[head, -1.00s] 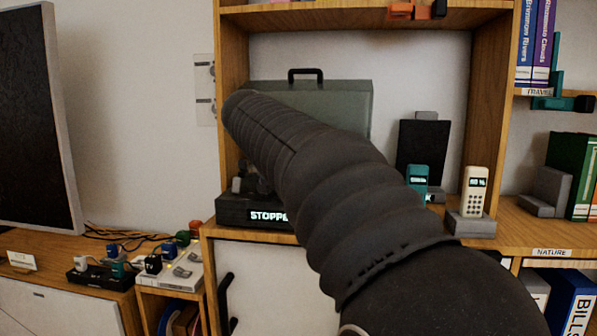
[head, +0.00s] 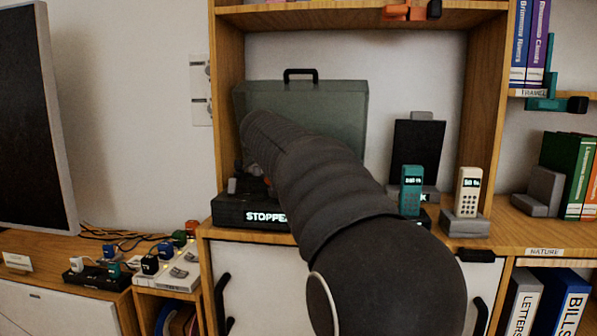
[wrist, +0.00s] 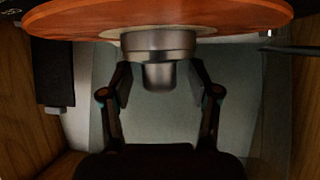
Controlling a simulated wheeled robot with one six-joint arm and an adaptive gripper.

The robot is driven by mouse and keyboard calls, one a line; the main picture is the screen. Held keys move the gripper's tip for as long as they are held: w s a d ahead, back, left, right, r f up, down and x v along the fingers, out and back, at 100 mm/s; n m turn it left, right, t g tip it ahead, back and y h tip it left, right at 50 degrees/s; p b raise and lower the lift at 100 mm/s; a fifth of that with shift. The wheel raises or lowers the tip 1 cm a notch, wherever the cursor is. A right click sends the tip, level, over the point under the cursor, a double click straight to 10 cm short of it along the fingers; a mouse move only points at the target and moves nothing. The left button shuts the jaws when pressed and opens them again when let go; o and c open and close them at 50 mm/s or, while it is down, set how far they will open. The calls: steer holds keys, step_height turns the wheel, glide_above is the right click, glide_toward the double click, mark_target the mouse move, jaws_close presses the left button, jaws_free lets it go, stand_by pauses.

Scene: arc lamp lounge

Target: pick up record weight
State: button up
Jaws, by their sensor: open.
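The record weight (wrist: 160,44) is a silver stepped cylinder in the wrist view. It sits at the centre of an orange record (wrist: 225,16), which appears at the top of that picture, with the weight pointing downward there. My gripper (wrist: 161,76) is open, with one dark finger on each side of the weight's narrow end. I cannot tell whether either finger touches it. In the head view, the black record player (head: 240,212) shows "STOPPE…" on its front. My arm covers most of the record and hides the weight there.
The player's grey-green lid (head: 335,100) stands raised behind it, inside a wooden shelf bay. To the right are a teal handset (head: 411,190), a cream handset (head: 468,192) and a black panel (head: 418,150). A shelf board (head: 330,15) crosses above.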

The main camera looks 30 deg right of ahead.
jaws_close()
steer(key=shift+r, duration=0.1)
